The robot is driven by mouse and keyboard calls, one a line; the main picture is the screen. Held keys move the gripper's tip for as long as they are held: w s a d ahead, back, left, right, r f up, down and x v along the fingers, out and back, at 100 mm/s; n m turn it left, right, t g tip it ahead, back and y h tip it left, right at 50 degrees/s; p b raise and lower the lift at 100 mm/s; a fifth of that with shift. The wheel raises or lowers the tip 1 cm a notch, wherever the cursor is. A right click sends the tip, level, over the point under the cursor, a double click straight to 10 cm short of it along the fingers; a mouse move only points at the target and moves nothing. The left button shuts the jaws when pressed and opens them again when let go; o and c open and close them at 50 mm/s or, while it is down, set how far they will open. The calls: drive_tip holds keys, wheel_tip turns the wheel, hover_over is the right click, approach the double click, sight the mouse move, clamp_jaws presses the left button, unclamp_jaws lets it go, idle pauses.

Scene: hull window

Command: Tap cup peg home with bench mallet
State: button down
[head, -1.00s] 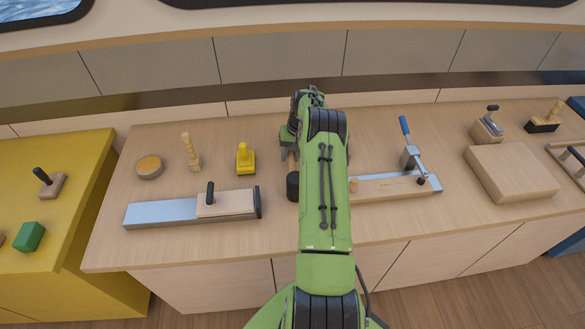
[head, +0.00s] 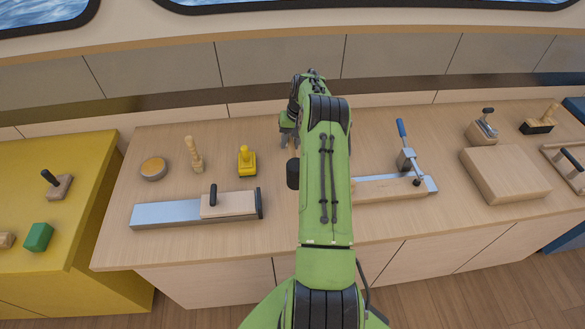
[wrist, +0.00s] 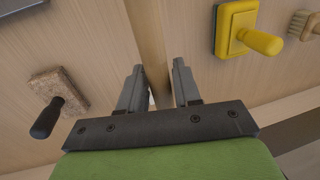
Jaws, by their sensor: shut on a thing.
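My gripper (head: 288,141) is partly hidden behind my green arm in the head view. It is shut on the wooden handle of the mallet (head: 293,174), whose dark head shows just left of my arm. In the wrist view the pale handle (wrist: 150,45) runs between my two fingers (wrist: 158,88), and the mallet head is out of sight. A wooden workpiece (head: 375,189) lies under a blue-handled clamp (head: 405,160) right of my arm. I cannot make out the cup peg now; my arm covers the workpiece's left end.
A long metal-topped board with a wooden block (head: 165,214) lies left of my arm. A large wooden block (head: 505,176) is at the right. A yellow bench (head: 85,170) stands left.

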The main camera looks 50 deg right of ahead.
wheel_tip(320, 180, up, 12)
drive_tip(key=p, duration=0.2)
hover_over(292, 166)
drive_tip(key=s, duration=0.2)
drive_tip(key=shift+w+d, duration=0.1)
drive_tip(key=shift+w, duration=0.2)
drive_tip(key=shift+d+f, duration=0.1)
